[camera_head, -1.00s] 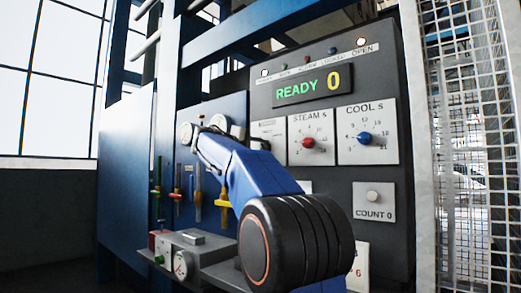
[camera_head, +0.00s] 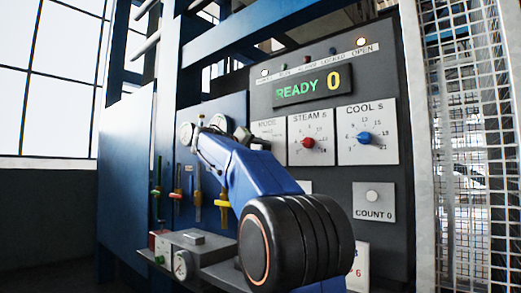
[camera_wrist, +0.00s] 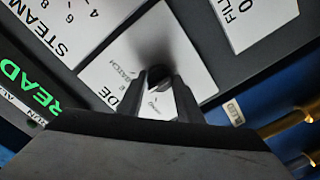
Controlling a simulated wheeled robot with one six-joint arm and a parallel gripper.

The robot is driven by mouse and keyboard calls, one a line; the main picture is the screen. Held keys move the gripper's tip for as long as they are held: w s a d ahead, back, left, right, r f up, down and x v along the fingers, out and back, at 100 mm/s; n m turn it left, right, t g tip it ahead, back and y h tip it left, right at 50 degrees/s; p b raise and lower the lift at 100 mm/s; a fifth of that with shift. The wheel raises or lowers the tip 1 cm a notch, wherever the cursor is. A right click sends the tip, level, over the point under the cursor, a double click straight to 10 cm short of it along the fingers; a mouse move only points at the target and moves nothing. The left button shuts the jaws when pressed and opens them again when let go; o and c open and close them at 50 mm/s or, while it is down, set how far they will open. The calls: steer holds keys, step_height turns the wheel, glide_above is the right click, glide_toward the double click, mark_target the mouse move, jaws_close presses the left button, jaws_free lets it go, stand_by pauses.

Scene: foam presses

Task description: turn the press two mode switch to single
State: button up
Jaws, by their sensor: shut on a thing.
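The mode switch is a small dark knob (camera_wrist: 158,74) on a pale plate (camera_wrist: 185,35) in the wrist view. My gripper (camera_wrist: 160,88) is shut on the knob, with a dark finger on either side. The fingers hide part of the knob and of the printing, so I cannot tell its exact setting. "BATCH" and the end of "MODE" can be read upside down and tilted. In the head view the mode plate (camera_head: 268,126) sits left of the steam dial, and my arm hides its lower left part.
The steam dial with a red knob (camera_head: 308,143) and the cool dial with a blue knob (camera_head: 364,137) are close on the right. The display (camera_head: 312,88) reads READY 0. Yellow-handled valves (camera_head: 197,198) are at left. A mesh fence (camera_head: 465,150) borders the panel at right.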

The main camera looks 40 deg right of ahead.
steer(key=shift+f, duration=0.1)
steer(key=o, duration=1)
steer(key=shift+o, duration=0.2)
steer(key=s+a, duration=0.1)
steer(key=a, duration=1.6)
steer(key=shift+s+a, duration=0.15)
steer(key=shift+a, duration=0.05)
steer(key=s+a+f+n+t+y, duration=0.1)
steer(key=s+a+f+n+y, duration=0.15)
steer(key=f, duration=0.65)
steer(key=s+a+f+n+t+y, duration=0.1)
steer(key=s+a+f+n+y, duration=0.2)
steer(key=f, duration=0.6)
steer(key=s+a+f+n+t+y, duration=0.1)
steer(key=s+f+y, duration=0.25)
steer(key=f, duration=0.55)
steer(key=s+a+f+y, duration=0.3)
steer(key=s+a+f, duration=0.2)
steer(key=f, duration=0.5)
steer(key=s+a+f+n+y, duration=0.1)
steer(key=s+a+f+y, duration=0.2)
steer(key=s+a+f, duration=0.3)
steer(key=s+a+f+y, duration=0.3)
steer(key=s+a+f, duration=0.3)
steer(key=f, duration=0.9)
steer(key=s, duration=0.2)
steer(key=shift+s+a+f, duration=0.15)
steer(key=shift+s+a, duration=0.05)
steer(key=shift+s, duration=0.1)
